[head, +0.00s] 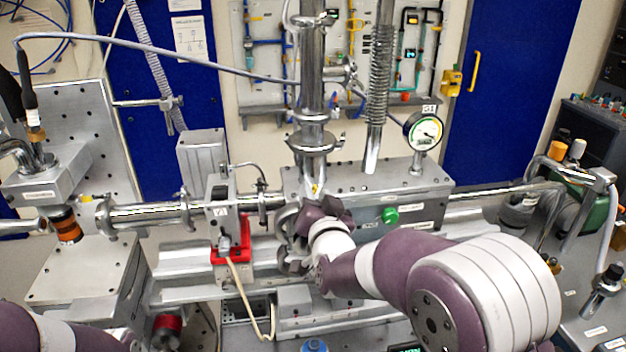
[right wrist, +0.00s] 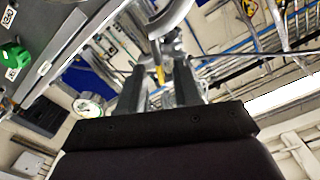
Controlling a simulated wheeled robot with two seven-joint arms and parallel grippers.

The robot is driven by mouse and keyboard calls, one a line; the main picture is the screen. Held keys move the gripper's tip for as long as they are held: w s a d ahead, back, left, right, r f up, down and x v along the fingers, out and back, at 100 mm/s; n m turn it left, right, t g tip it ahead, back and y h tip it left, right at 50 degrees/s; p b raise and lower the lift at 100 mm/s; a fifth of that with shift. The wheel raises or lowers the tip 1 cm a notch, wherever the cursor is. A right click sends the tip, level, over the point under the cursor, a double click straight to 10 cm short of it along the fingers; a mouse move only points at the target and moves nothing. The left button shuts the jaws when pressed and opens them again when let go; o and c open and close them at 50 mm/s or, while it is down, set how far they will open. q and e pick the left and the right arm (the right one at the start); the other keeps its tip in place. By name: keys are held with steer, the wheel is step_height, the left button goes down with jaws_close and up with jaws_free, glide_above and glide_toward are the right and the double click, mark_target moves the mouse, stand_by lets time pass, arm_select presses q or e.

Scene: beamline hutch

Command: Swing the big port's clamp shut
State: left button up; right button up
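My right gripper (head: 292,248) is at the front of the grey chamber, beside a grey curved metal part (head: 287,218) that looks like the big port's clamp. My wrist and fingers hide much of the port. In the right wrist view, my two fingers (right wrist: 160,88) stand apart. A curved metal band (right wrist: 172,20) with a yellow-tipped piece (right wrist: 159,73) shows between and beyond them. I cannot tell whether a finger touches it. A small yellow tip (head: 316,189) shows above my wrist in the head view. Only part of my left arm shows at the lower left; its gripper is out of view.
The chamber (head: 430,183) carries a round gauge (head: 425,131) and a green knob (head: 390,215). A vertical pipe (head: 312,75) rises above the port. A red bracket (head: 231,272) with a cable stands left of my gripper. A horizontal beam pipe (head: 150,213) runs farther left.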

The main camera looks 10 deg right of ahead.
steer(key=shift+w+r+p, duration=0.2)
steer(key=shift+w+p, duration=0.1)
steer(key=shift+w, duration=0.7)
steer(key=shift+f, duration=0.1)
steer(key=shift+w, duration=0.1)
jaws_close()
stand_by(0.6)
